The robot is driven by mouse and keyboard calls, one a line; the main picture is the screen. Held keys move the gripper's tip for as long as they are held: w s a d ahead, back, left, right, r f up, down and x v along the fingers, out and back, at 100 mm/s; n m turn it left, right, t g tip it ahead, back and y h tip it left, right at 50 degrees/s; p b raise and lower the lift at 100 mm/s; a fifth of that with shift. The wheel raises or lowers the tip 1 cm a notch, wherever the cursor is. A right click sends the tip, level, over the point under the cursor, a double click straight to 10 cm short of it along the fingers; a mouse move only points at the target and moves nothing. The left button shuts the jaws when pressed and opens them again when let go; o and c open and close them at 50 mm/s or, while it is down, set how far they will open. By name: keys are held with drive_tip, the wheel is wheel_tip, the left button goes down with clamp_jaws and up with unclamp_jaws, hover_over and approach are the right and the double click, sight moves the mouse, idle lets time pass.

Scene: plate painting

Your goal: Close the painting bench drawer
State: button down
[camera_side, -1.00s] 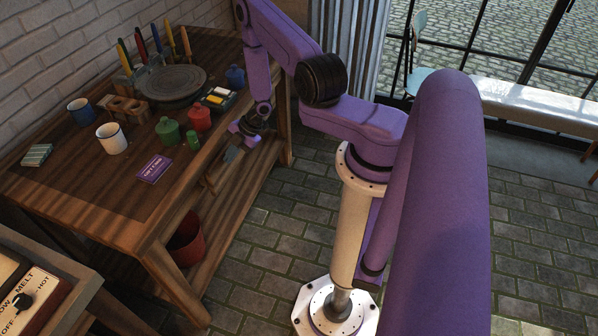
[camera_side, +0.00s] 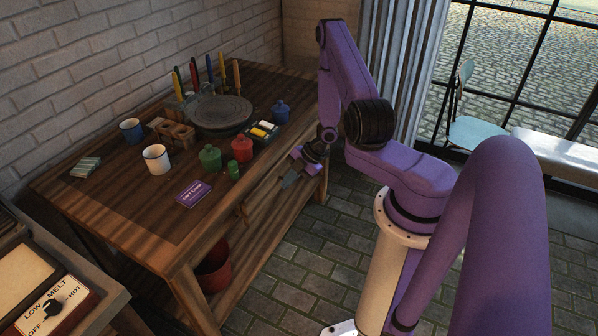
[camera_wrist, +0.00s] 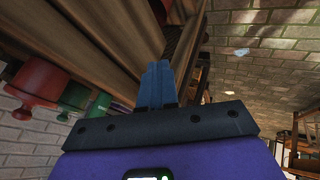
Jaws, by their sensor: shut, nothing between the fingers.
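The wooden painting bench (camera_side: 130,215) stands along the brick wall in the side view. Its drawer (camera_side: 262,193) is under the front edge of the top; how far it stands out is hard to tell. My gripper (camera_side: 289,180) is beside the bench's front edge, near the right end of the drawer, pointing down and left. In the wrist view my gripper's blue fingers (camera_wrist: 155,84) are together and empty. Wooden boards of the bench (camera_wrist: 110,35) run close beside them. I cannot tell whether the fingertips touch the drawer.
On the bench top are a turntable (camera_side: 221,112), a white mug (camera_side: 156,159), a green pot (camera_side: 210,157), a red pot (camera_side: 242,149) and a purple card (camera_side: 194,194). A red bucket (camera_side: 214,268) stands on the lower shelf. The paved floor (camera_side: 300,255) in front is clear.

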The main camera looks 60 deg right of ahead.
drive_tip(key=c, duration=1.8)
unclamp_jaws()
drive_tip(key=v, duration=0.4)
drive_tip(key=shift+r, duration=0.15)
drive_tip(key=o, duration=0.5)
drive_tip(key=shift+s+d, duration=0.15)
drive_tip(key=shift+d, duration=0.05)
drive_tip(key=shift+c, duration=0.2)
drive_tip(key=shift+o, duration=0.9)
drive_tip(key=s+d+f+t, duration=0.4)
drive_tip(key=d+f+t, duration=0.1)
drive_tip(key=d, duration=0.3)
drive_tip(key=shift+d+f+n+h, duration=0.25)
drive_tip(key=shift+n+h, duration=0.05)
drive_tip(key=shift+h, duration=0.1)
drive_tip(key=s+d+f+t+h, duration=0.3)
drive_tip(key=s+d+t+h, duration=0.15)
drive_tip(key=s, duration=0.25)
drive_tip(key=x, duration=1.7)
drive_tip(key=shift+w+a+n+y, duration=0.3)
drive_tip(key=shift+w+a+y, duration=0.05)
drive_tip(key=shift+a, duration=0.1)
clamp_jaws()
